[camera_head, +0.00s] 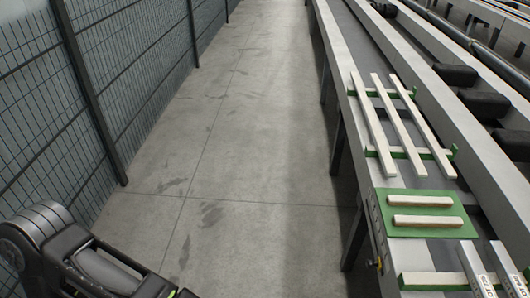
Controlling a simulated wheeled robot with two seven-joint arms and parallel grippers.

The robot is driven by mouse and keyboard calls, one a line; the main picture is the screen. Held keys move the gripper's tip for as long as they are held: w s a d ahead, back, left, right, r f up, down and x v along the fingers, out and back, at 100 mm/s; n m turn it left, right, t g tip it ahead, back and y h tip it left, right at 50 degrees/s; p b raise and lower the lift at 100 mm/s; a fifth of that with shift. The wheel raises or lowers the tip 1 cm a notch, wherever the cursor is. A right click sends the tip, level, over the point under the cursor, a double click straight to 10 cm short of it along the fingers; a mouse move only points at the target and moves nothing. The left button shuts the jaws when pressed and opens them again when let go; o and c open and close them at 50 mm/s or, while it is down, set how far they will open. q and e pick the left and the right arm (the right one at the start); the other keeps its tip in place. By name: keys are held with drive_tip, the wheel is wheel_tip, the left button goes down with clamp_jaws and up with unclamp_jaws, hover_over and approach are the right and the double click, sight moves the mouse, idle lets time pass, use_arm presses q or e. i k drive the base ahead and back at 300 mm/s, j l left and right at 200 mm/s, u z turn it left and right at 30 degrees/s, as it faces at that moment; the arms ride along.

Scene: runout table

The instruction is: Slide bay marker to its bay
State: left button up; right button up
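No piece in view is clearly recognisable as the bay marker. A green plate (384,226) lies on the runout table (400,255) at the right, with two short cream bars (420,201) lying across it, one (428,221) nearer than the other. Nearer still, two pale bars with dark lettering (475,268) (507,268) lie over a green strip (430,281), cut off by the bottom edge. My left arm (100,268) comes in at the lower left, over the floor and far from the table. Its gripper is cut off by the bottom edge. My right gripper is out of view.
Beyond the plate, three long cream bars (408,125) rest across two green supports (398,153). Black rollers (484,104) line the machine at right. A wire mesh fence (130,60) stands at left. The concrete floor (230,150) between is clear.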

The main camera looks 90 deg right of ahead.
sight(369, 263)
drive_tip(key=z, duration=4.5)
